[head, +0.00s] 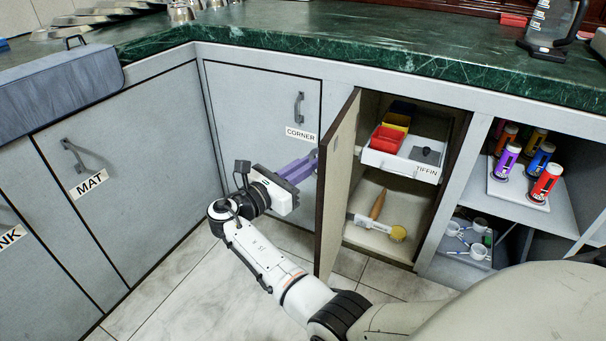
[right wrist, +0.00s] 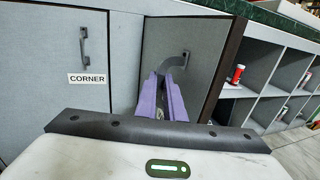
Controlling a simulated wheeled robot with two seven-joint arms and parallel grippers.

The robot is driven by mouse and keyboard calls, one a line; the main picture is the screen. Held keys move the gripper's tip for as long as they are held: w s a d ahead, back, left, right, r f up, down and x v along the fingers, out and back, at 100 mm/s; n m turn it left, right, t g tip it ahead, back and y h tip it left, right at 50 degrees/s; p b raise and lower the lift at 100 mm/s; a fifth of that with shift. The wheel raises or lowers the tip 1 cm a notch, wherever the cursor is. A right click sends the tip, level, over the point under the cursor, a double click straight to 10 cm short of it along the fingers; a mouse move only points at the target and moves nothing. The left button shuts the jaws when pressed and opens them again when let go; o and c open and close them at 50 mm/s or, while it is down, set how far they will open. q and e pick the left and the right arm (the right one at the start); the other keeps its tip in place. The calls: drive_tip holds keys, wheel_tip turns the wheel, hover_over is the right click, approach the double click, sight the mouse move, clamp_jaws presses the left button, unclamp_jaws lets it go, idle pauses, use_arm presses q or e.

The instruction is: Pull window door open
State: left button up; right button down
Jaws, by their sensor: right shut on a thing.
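The grey cabinet door (head: 338,190) stands swung out from its opening, with its inner face toward the right. The door's outer face (right wrist: 205,45) and curved grey handle (right wrist: 172,62) show in the right wrist view. My right gripper (head: 312,160) is on the door's outer side, and its purple fingers (right wrist: 163,98) are shut on the handle. The fingertips and handle are hidden behind the door edge in the head view. My left gripper is not in view.
The closed CORNER door (head: 262,110) and MAT door (head: 130,180) are to the left. Shelves with bottles (head: 545,183) are at right. The green counter (head: 330,50) runs above.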

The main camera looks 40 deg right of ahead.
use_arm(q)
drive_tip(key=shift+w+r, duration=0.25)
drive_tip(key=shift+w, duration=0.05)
use_arm(e)
drive_tip(key=shift+w+d+r+m+g, duration=0.15)
drive_tip(key=shift+w+r+m+g, duration=0.15)
drive_tip(key=shift+w, duration=0.25)
